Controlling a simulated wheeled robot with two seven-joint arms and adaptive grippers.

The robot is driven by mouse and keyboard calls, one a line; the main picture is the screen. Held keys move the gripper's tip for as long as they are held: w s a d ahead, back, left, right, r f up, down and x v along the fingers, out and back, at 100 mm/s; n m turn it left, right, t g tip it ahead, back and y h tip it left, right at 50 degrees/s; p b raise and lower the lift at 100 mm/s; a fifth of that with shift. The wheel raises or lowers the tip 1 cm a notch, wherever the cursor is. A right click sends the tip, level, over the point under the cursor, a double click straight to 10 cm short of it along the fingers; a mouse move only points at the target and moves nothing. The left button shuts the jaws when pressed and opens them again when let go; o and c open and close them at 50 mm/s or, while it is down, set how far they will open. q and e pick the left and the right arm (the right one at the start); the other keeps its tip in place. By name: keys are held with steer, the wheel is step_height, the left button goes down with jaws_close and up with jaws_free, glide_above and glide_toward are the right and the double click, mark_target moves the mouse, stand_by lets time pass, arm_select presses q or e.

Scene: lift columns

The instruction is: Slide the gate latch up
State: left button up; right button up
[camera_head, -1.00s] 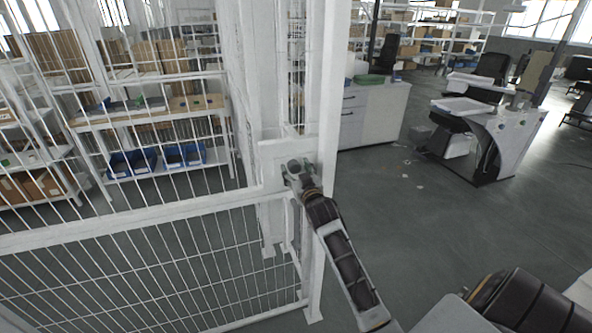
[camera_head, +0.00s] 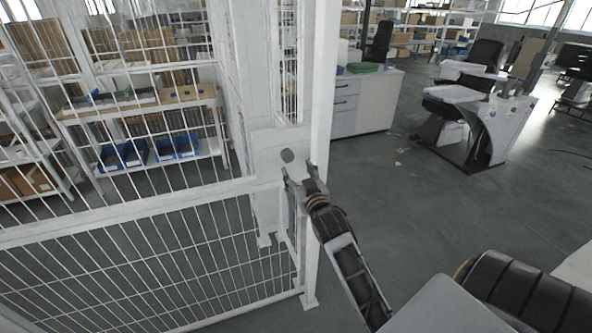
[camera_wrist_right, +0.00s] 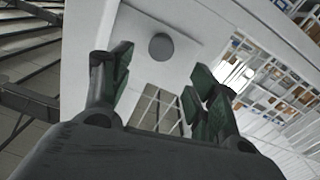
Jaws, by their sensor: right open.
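The gate latch shows as a round grey knob (camera_head: 287,156) on a white plate (camera_head: 265,148) where the mesh gate meets the post. In the right wrist view the knob (camera_wrist_right: 161,46) stands out from the plate (camera_wrist_right: 140,25), beyond the fingertips. My right gripper (camera_head: 299,172) is open and empty, just below and to the right of the knob in the head view. Its green-padded fingers (camera_wrist_right: 157,82) are spread wide in the wrist view, with a clear gap between them and the knob. My left gripper is out of view.
The white mesh gate (camera_head: 140,214) fills the lower left. A white post (camera_head: 322,90) stands right beside my right gripper. Shelving with blue bins (camera_head: 175,149) is behind the mesh. A white cabinet (camera_head: 365,100) stands behind. Open grey floor (camera_head: 430,220) lies to the right.

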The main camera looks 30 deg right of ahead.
steer(key=shift+v, duration=1.3)
